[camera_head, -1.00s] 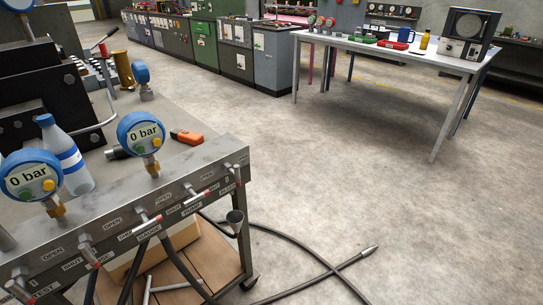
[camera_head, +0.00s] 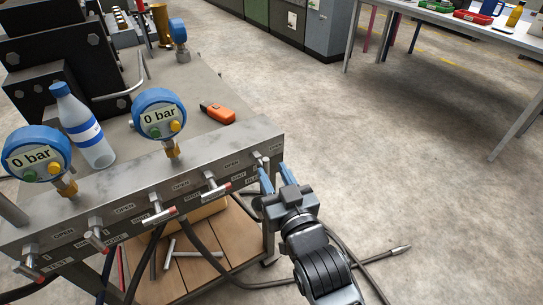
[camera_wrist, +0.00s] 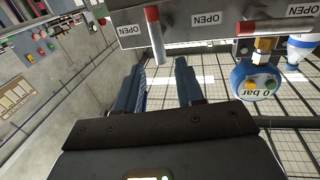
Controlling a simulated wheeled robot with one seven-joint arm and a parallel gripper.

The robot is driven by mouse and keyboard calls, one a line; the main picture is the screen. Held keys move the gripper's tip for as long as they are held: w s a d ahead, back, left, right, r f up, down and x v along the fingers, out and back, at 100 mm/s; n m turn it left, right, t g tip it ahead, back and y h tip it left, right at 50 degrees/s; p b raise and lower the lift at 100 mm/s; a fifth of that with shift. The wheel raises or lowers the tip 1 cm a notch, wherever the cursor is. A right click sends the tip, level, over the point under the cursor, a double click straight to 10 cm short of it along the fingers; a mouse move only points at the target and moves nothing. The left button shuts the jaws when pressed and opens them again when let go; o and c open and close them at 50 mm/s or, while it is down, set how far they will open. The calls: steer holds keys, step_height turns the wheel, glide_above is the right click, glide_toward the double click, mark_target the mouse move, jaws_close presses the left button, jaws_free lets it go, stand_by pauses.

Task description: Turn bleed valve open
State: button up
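The bleed valve (camera_head: 262,159) is the rightmost valve on the grey panel; its T-handle is partly hidden behind my fingers in the head view. In the wrist view, a red-tipped handle (camera_wrist: 157,42) stands just beyond the fingertips, roughly between them in the picture. My gripper (camera_head: 264,180) is at the panel's right end, fingers pointing towards this valve. The wrist view shows the gripper (camera_wrist: 158,72) with its two blue fingers apart and nothing between them. I cannot tell whether a finger touches the handle.
Several other red-tipped valves (camera_head: 214,188) line the panel to the left. Two blue gauges (camera_head: 158,116) read 0 bar. A hose (camera_head: 372,256) lies on the clear floor at right.

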mark_target(267, 163)
steer(key=shift+x, duration=2.65)
steer(key=shift+s, duration=0.1)
steer(key=shift+c, duration=0.2)
jaws_close()
